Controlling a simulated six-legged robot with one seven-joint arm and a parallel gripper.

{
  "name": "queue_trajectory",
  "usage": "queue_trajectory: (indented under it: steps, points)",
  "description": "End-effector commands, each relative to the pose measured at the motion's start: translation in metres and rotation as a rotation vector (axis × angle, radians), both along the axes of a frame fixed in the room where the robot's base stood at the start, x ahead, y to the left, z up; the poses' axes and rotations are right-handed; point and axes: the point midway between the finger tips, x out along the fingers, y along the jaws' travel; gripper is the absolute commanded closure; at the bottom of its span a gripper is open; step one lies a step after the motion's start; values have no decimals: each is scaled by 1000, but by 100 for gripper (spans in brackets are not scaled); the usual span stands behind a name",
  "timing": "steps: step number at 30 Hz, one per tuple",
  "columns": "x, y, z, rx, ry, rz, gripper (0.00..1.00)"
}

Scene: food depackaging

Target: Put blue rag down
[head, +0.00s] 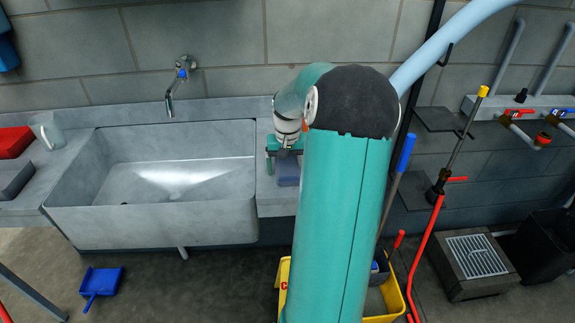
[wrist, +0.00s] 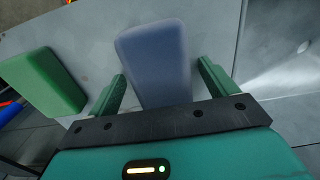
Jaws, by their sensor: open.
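The blue rag (wrist: 152,48) is a dull blue, block-shaped piece lying on the grey counter in the wrist view. My gripper (wrist: 161,75) is open, with one green finger on each side of the rag's near part. A gap shows between the rag and each finger, so the jaws are around it but not closed on it. In the head view the blue rag (head: 288,172) shows on the counter to the right of the sink, just below my gripper (head: 284,155). My arm hides part of that counter.
A green block-shaped piece (wrist: 40,82) lies left of the left finger. The sink (head: 175,175) opens to the left in the head view, with its tap (head: 175,82) behind. A yellow bucket (head: 386,300) stands on the floor. A red thing (head: 14,142) lies far left.

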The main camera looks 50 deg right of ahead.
Motion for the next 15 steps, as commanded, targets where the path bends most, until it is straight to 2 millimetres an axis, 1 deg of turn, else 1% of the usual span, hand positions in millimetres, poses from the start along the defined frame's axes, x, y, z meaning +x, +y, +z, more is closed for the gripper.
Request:
queue_trajectory:
  steps: [5, 8, 15]
  points:
    - [1, -1, 30, -4, -3, 0, 15]
    - [3, -4, 53, -5, -3, 0, 15]
    - [3, -5, 105, -4, -2, 1, 15]
